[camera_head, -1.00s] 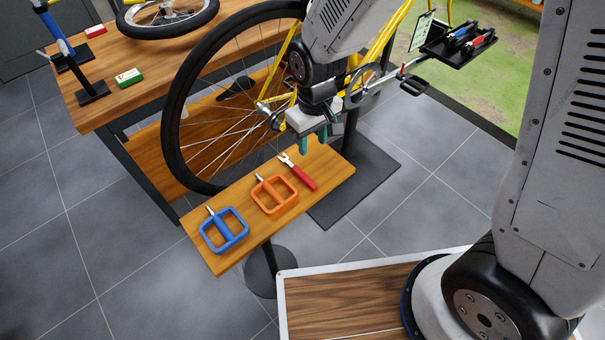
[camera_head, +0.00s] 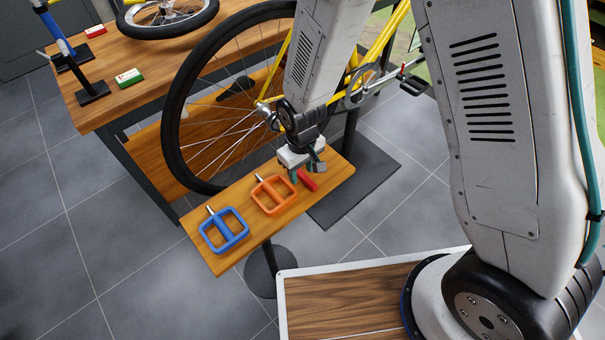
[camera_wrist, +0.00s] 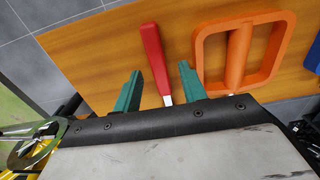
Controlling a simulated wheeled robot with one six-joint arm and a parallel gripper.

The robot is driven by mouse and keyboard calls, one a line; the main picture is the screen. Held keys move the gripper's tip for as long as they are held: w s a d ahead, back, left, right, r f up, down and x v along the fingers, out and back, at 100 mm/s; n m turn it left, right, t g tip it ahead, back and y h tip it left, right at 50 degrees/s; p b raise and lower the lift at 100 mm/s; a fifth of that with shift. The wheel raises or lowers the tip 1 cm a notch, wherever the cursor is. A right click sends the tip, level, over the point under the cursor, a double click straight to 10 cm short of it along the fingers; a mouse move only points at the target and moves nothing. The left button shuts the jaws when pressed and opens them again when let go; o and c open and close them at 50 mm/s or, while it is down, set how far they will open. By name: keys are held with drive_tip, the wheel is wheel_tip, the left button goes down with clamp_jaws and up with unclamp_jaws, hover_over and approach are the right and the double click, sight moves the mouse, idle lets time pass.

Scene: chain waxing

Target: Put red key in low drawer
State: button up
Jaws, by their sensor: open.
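The red key (camera_head: 307,181) is a flat metal tool with a red handle. It lies on the small wooden table (camera_head: 233,262), right of the orange-handled tool. My gripper (camera_head: 295,177) is low over the key and hides its metal end in the head view. In the wrist view my gripper (camera_wrist: 160,70) is open, with its two teal fingers either side of the key (camera_wrist: 152,50). The red handle extends beyond the fingertips and the metal shank runs back between them. I cannot tell whether the fingers touch the tabletop. No drawer can be made out.
The orange-handled tool (camera_head: 274,195) lies close beside the gripper; it also shows in the wrist view (camera_wrist: 272,25). A blue-handled tool (camera_head: 224,231) lies further left. A bicycle wheel (camera_head: 166,128) stands right behind the table. A workbench (camera_head: 142,55) stands at back left.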

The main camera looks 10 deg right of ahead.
clamp_jaws()
drive_tip(key=shift+r, duration=0.15)
